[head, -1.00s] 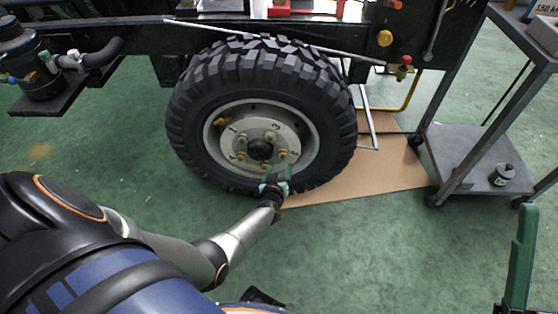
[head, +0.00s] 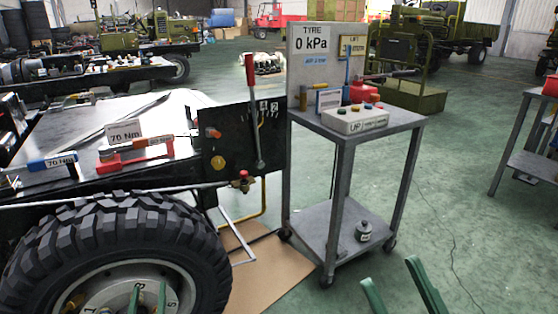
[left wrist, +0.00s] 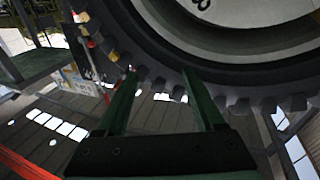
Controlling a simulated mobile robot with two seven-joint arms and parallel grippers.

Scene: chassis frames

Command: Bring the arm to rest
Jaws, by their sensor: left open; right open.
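My left gripper (head: 148,299) shows at the bottom left of the head view as two green fingers, parted and empty, in front of the wheel's hub. In the left wrist view the same gripper (left wrist: 160,75) is open with nothing between its fingers, and the tyre (left wrist: 145,50) fills the space beyond. Contact with the tyre cannot be told. My right gripper (head: 390,272) shows at the bottom edge of the head view as two spread green fingers, empty, over the floor. Both arms are mostly out of frame.
The tyre (head: 110,245) stands below the black chassis (head: 110,180). A grey trolley (head: 385,123) with a control box (head: 355,119) and a "0 kPa" panel (head: 312,60) stands right of it. Cardboard (head: 265,275) lies on the floor.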

